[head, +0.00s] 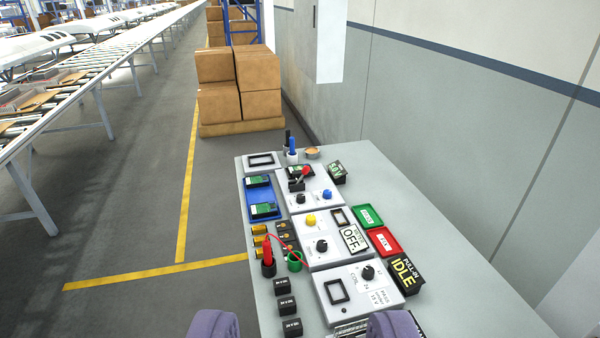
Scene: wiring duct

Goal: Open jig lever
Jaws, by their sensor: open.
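A small lever with a red tip (305,172) stands on a grey jig box (312,207) towards the far end of the table. Its dark clamp part sits beside a green board, and I cannot tell clearly whether the lever is up or down. My gripper (304,326) shows as two purple fingers at the bottom edge, spread wide apart. It is open, with nothing seen held between the fingers. The lever is well ahead of it, apart from it. The lower parts of the fingers are cut off by the frame.
The grey table (440,240) also bears a blue tray (260,211) with green boards, an OFF box (353,238), green (368,216) and red (383,241) bins, an IDLE display (405,273) and several black blocks.

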